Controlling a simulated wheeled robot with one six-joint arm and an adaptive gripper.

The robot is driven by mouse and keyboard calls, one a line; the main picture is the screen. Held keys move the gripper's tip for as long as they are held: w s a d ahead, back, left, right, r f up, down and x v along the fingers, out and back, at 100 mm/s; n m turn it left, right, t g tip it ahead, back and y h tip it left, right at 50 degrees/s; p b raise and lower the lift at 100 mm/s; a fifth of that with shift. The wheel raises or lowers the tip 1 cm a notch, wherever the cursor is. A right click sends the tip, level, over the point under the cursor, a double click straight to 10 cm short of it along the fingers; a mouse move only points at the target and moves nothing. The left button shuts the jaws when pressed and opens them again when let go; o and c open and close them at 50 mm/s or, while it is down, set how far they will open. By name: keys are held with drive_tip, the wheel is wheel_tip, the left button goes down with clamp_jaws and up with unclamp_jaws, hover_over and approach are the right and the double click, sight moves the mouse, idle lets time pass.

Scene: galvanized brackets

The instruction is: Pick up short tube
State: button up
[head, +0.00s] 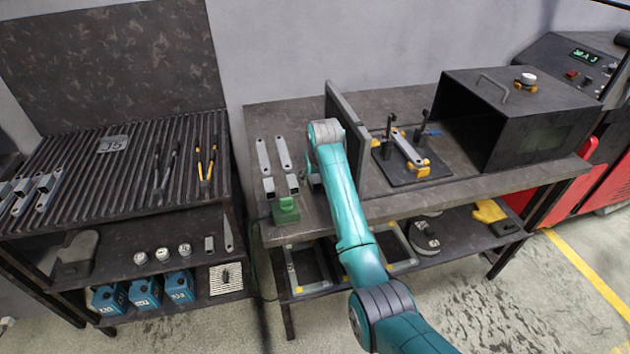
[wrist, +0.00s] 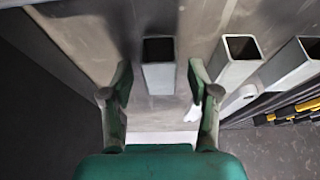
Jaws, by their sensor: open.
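A short square grey tube (wrist: 158,78) with a dark hollow end shows between the two fingers of my gripper (wrist: 159,70) in the wrist view. The fingers are open, with a visible gap on each side of the tube. Two similar tubes, a middle one (wrist: 232,68) and a far one (wrist: 292,68), are to the right in the wrist view. In the head view, two short tubes, one at left (head: 268,188) and one at right (head: 292,184), are on the workbench. My arm hides much of the gripper and the spot below it there.
An upright panel (head: 345,130) stands close to my arm. Flat bars (head: 263,157) and a green block (head: 286,210) are near the tubes. Right of the panel are a clamp fixture (head: 412,165) and a dark box (head: 520,120). A slatted table (head: 110,165) stands left.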

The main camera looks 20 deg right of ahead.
clamp_jaws()
drive_tip(key=shift+r, duration=0.1)
